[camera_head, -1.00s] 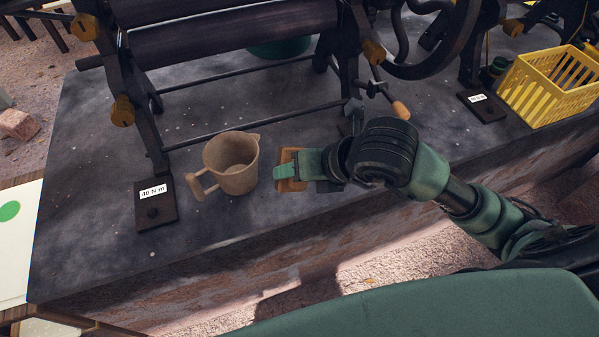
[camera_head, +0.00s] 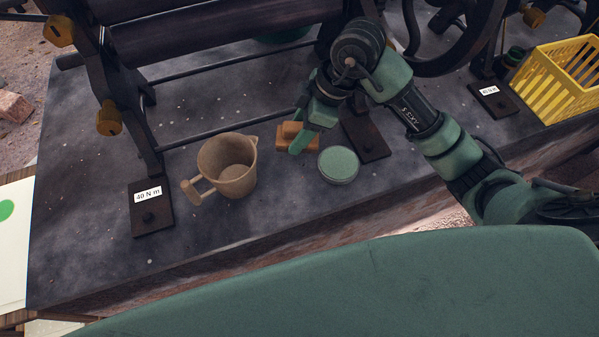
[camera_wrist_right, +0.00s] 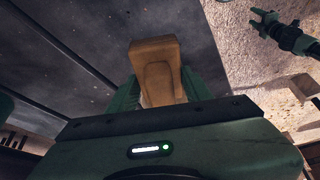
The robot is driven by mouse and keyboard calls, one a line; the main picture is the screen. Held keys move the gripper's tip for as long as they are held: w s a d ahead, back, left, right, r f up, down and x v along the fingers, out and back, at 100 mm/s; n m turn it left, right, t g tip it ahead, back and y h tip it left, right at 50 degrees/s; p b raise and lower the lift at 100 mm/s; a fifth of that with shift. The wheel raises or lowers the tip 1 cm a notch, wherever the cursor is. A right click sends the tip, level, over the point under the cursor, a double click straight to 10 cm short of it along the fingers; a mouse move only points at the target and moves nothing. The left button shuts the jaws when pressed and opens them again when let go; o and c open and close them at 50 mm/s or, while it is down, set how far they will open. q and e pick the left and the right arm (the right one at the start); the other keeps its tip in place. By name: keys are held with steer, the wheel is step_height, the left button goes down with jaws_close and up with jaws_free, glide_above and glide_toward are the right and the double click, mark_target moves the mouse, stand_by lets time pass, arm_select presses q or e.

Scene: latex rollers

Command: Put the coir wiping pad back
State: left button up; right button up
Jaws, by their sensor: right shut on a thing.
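The coir wiping pad, as I take it, is a small orange-brown block (camera_head: 284,143) with a raised grip on top. It is near the front of the dark bench, right of the jug. My right gripper (camera_head: 307,138) reaches down to it from above and is shut on it. In the right wrist view the tan block (camera_wrist_right: 155,52) sits between the green fingers, its far end sticking out past them. I cannot tell whether its underside touches the bench.
A brown jug (camera_head: 228,170) stands left of the pad. A round green-topped dish (camera_head: 338,164) lies close to its right, before a dark foot plate (camera_head: 366,138). The roller machine (camera_head: 215,30) stands behind. A yellow basket (camera_head: 556,80) is at right. The bench front is clear.

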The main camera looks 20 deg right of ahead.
step_height(320, 180, down, 14)
steer(key=shift+s+r+p, duration=0.15)
steer(key=shift+p, duration=0.75)
arm_select(q)
steer(key=shift+s+a+r, duration=0.1)
steer(key=shift+s+r, duration=0.05)
steer(key=shift+r, duration=0.45)
steer(key=shift+s+r, duration=0.15)
steer(key=shift+r, duration=0.45)
arm_select(e)
steer(key=shift+f, duration=2.5)
steer(key=o, duration=1.2)
arm_select(q)
step_height(320, 180, down, 2)
steer(key=shift+f+b, duration=0.15)
steer(key=shift+b, duration=0.75)
arm_select(e)
steer(key=v, duration=1.2)
steer(key=shift+a+r, duration=0.1)
